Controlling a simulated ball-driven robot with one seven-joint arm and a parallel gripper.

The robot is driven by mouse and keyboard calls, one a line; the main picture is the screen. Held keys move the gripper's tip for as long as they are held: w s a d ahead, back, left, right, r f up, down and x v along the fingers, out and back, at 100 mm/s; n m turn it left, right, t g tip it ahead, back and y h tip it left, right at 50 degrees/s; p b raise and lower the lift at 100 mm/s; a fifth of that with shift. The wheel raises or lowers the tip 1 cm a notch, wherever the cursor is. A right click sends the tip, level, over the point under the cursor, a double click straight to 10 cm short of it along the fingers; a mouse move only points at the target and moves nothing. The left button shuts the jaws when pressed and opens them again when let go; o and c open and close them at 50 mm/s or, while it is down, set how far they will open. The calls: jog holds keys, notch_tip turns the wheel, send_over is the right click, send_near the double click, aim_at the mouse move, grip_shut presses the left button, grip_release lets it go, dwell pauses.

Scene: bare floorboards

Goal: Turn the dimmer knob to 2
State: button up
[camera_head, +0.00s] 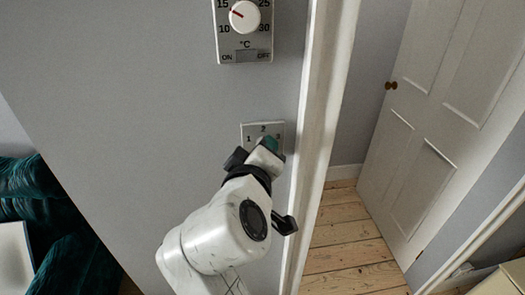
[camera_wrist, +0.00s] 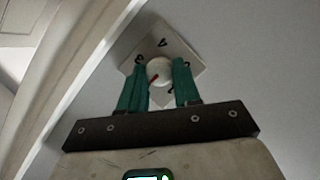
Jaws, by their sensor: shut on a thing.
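The dimmer plate (camera_head: 249,129) is a small pale square on the grey wall, with 1 at left, 2 at top and 3 at right in the head view. My gripper (camera_head: 268,146) covers its knob there. In the wrist view the plate (camera_wrist: 183,45) appears turned round, and the white round knob (camera_wrist: 160,68) shows between my green fingers, which are shut on it from both sides. Its red pointer slants to the lower left in that view, seemingly between the 2 and the 3. The wrist-view digits are small and partly hidden, so the exact setting is unclear.
A thermostat (camera_head: 226,47) with a white dial and an ON/OFF switch is on the wall above. A white door frame (camera_head: 318,130) runs close to the right of the plate. Beyond it are floorboards (camera_head: 345,245) and a white door (camera_head: 430,130). Dark teal furniture (camera_head: 45,225) is at lower left.

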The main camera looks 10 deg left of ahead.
jog(key=shift+f, duration=0.2)
jog(key=o, duration=1.1)
jog(key=shift+r, duration=0.1)
jog(key=shift+c, duration=0.2)
jog(key=b+v, duration=0.2)
jog(key=v, duration=0.8)
jog(key=shift+s, duration=0.4)
jog(key=shift+r, duration=0.15)
